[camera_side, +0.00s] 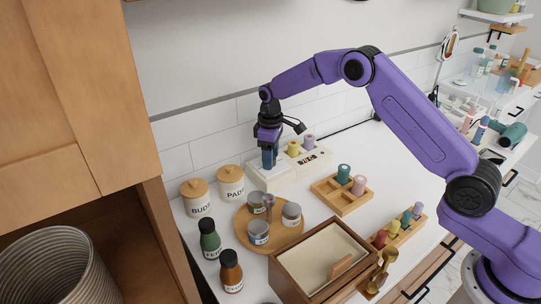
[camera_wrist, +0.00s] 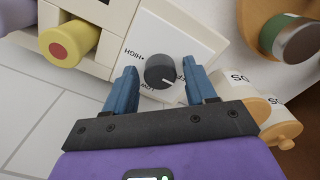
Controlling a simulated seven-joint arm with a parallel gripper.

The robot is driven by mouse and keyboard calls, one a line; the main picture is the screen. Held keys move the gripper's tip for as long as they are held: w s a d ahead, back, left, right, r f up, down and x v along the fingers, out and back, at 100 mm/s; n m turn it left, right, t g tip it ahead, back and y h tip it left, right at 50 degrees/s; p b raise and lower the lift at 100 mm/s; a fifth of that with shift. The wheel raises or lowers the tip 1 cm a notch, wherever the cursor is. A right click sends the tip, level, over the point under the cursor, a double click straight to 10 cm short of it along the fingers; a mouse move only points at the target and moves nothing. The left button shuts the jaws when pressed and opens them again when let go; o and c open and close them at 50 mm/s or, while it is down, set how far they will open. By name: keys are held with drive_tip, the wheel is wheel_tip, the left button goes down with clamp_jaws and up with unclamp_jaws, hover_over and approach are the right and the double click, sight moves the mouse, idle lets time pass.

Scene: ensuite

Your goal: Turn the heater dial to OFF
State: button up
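The heater dial (camera_wrist: 160,71) is a dark round knob on a white panel (camera_wrist: 187,40). Its short white mark points to the lower right in the wrist view, between the LOW label and a label partly covered by the right finger. HIGH reads upside down at the dial's left. My gripper (camera_wrist: 161,80) is open, with one blue finger on each side of the dial; gaps show between fingers and knob. In the side view my gripper (camera_side: 268,160) points down over the white heater unit (camera_side: 272,180), hiding the dial.
A yellow cylinder (camera_wrist: 70,42) with a red end sticks out beside the panel. In the side view, lidded jars (camera_side: 196,203), a round wooden tray (camera_side: 243,232) with small jars, and a wooden rack (camera_side: 330,195) stand close to the heater. A wooden cabinet (camera_side: 85,90) is at left.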

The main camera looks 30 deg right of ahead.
idle(0.3)
wheel_tip(320, 180, up, 18)
drive_tip(key=shift+f, duration=0.25)
idle(0.6)
drive_tip(key=s+a+r+n, duration=0.1)
drive_tip(key=s+a, duration=0.2)
drive_tip(key=s, duration=0.7)
drive_tip(key=s+a+r+n, duration=0.1)
drive_tip(key=s+a, duration=0.2)
drive_tip(key=s, duration=0.8)
drive_tip(key=s+d+f+n, duration=0.1)
drive_tip(key=s+d+f, duration=0.1)
drive_tip(key=s, duration=0.6)
drive_tip(key=s+d+f, duration=0.2)
drive_tip(key=s+d, duration=0.3)
drive_tip(key=s, duration=0.3)
drive_tip(key=s+d+f+n, duration=0.1)
drive_tip(key=s+d, duration=0.3)
drive_tip(key=s, duration=0.4)
drive_tip(key=shift+f+n, duration=0.3)
drive_tip(key=shift+f, duration=0.3)
